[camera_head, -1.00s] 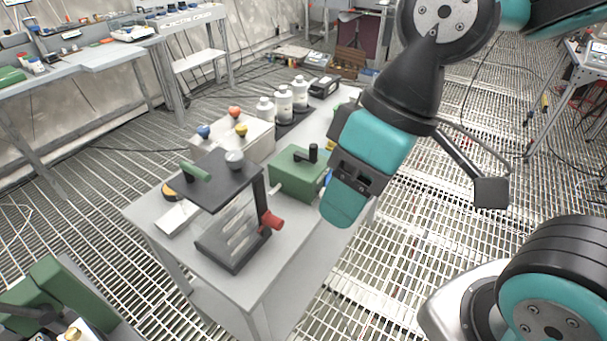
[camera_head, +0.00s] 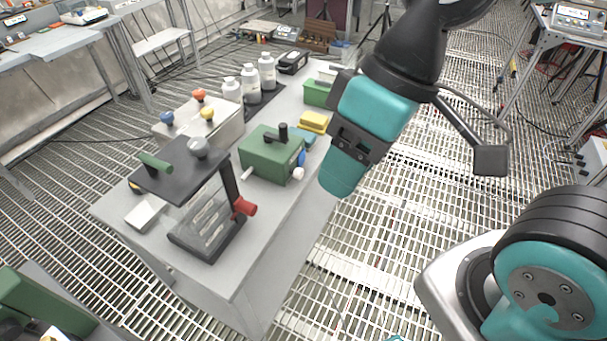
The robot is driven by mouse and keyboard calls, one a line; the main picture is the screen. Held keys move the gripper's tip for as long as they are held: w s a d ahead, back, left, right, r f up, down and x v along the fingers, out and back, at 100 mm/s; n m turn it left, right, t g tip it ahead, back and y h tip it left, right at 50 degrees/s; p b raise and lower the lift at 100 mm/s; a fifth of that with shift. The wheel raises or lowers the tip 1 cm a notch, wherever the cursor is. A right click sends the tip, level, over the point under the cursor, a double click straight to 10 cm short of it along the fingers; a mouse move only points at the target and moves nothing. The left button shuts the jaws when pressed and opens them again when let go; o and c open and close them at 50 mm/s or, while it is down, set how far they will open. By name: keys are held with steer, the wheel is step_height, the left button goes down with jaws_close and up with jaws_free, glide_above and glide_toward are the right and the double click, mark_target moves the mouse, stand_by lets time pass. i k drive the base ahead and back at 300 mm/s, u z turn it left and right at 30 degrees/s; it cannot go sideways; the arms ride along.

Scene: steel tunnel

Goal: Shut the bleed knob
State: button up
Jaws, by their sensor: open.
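A black-topped stand with clear panels (camera_head: 205,215) sits on the near end of the grey table. It has a red knob (camera_head: 243,208) low on its right side, a grey round knob (camera_head: 198,147) on top and a green handle (camera_head: 155,162). Behind it is a green box (camera_head: 268,155) with a black T-handle (camera_head: 281,133) and a white-and-blue knob (camera_head: 298,172) on its right side. I cannot tell which knob is the bleed knob. My gripper (camera_head: 345,172) hangs to the right of the green box, apart from it, open and holding nothing visible; its fingertips are not clear.
A beige box with coloured knobs (camera_head: 200,125), white bottles (camera_head: 250,85) and a yellow block (camera_head: 314,122) stand on the table (camera_head: 262,235). A green machine (camera_head: 40,300) is at lower left. Open grated floor (camera_head: 400,235) lies to the table's right.

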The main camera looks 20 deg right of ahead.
mark_target(298, 173)
steer(key=u, duration=0.45)
steer(key=k, duration=1.1)
steer(key=z, duration=0.45)
steer(key=i, duration=0.65)
steer(key=z, duration=0.35)
